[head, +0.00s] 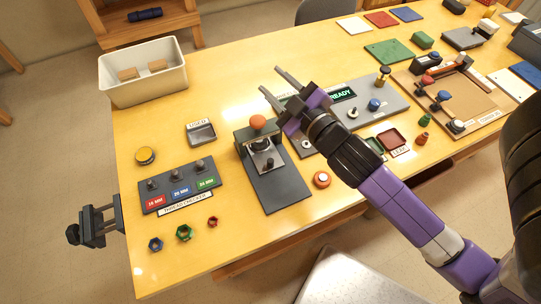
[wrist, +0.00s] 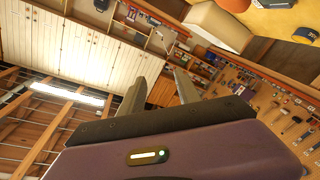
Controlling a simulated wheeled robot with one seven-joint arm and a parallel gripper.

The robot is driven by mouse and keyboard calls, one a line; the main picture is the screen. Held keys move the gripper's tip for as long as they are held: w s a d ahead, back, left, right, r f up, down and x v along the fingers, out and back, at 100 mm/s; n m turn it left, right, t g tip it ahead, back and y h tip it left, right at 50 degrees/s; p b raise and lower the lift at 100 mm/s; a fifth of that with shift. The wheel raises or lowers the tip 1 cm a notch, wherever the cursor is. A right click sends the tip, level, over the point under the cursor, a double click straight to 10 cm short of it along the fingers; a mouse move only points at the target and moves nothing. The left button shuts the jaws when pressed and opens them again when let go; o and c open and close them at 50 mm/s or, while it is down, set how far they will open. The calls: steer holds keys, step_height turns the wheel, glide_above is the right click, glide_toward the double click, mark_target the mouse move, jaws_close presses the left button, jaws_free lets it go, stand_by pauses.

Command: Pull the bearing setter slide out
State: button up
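My gripper (head: 270,78) is raised above the yellow table, its two fingers apart with nothing between them. In the wrist view, my gripper (wrist: 158,74) points toward cabinets and the pegboard wall. A dark press-like fixture (head: 281,190) with an orange knob (head: 258,122) stands below and left of my gripper. A long grey fixture (head: 390,102) with a lit READY display (head: 341,95) lies behind and right of my gripper, which partly covers its left end. No readable label names the bearing setter, so I cannot tell which fixture has the slide.
A white bin (head: 143,88) with tan blocks stands at the back left. A thread checker (head: 180,187) and several coloured nuts lie front left. A brown board (head: 478,112) with knobs is at right.

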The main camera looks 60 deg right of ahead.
steer(key=w+d+r+m+g+h, duration=0.1)
steer(key=d+r+m+g+h, duration=0.65)
steer(key=d, duration=0.75)
steer(key=s+d+r+m+g+h, duration=0.1)
steer(key=s+d+r+m+g, duration=0.1)
steer(key=d+r+m, duration=0.15)
steer(key=m+g+y+p, duration=0.2)
steer(key=m+g+y, duration=0.55)
steer(key=y, duration=0.85)
glide_above(270, 161)
steer(key=shift+t, duration=0.4)
step_height(270, 161, down, 23)
steer(key=shift+r, duration=0.1)
steer(key=shift+f, duration=3.85)
